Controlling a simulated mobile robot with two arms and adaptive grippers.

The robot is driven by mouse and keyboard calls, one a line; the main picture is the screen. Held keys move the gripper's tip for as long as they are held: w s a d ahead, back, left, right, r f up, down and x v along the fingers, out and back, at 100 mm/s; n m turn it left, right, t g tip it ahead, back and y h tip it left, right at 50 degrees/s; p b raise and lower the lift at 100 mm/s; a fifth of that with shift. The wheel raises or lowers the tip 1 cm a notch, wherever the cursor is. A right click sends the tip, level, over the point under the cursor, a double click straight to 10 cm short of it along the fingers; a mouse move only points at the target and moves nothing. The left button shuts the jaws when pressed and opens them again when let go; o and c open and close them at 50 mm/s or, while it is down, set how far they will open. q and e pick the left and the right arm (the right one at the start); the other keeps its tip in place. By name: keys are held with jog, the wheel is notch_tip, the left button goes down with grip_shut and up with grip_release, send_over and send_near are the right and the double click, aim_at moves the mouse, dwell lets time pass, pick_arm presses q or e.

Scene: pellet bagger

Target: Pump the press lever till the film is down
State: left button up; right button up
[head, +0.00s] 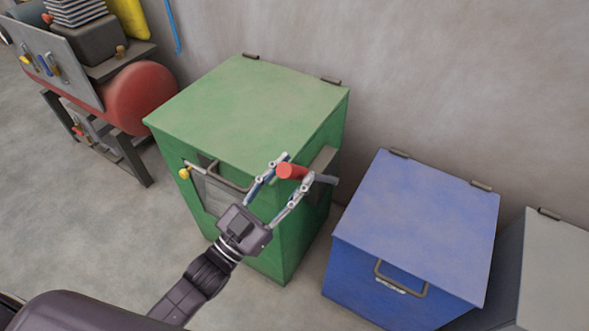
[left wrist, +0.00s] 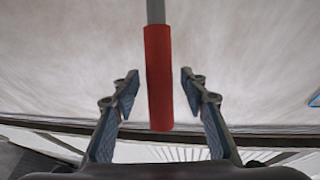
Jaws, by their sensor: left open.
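The press lever's red grip (head: 287,171) is near the right front edge of the green box (head: 255,105). Its grey rod (head: 325,179) runs off to the right. My left gripper (head: 296,168) is open, with a finger on each side of the red grip. In the left wrist view, the grip (left wrist: 158,78) stands between my two fingers (left wrist: 157,88), with a gap on both sides. The film cannot be made out in either view. My right gripper is not in view.
The green box has a front handle (head: 228,177) and a yellow knob (head: 184,173). A blue box (head: 418,220) and a grey box (head: 558,270) stand to the right by the wall. A red tank (head: 143,97) on a dark stand is at the left. Floor between is clear.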

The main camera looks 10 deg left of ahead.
pick_arm(q)
jog(key=v, duration=1.1)
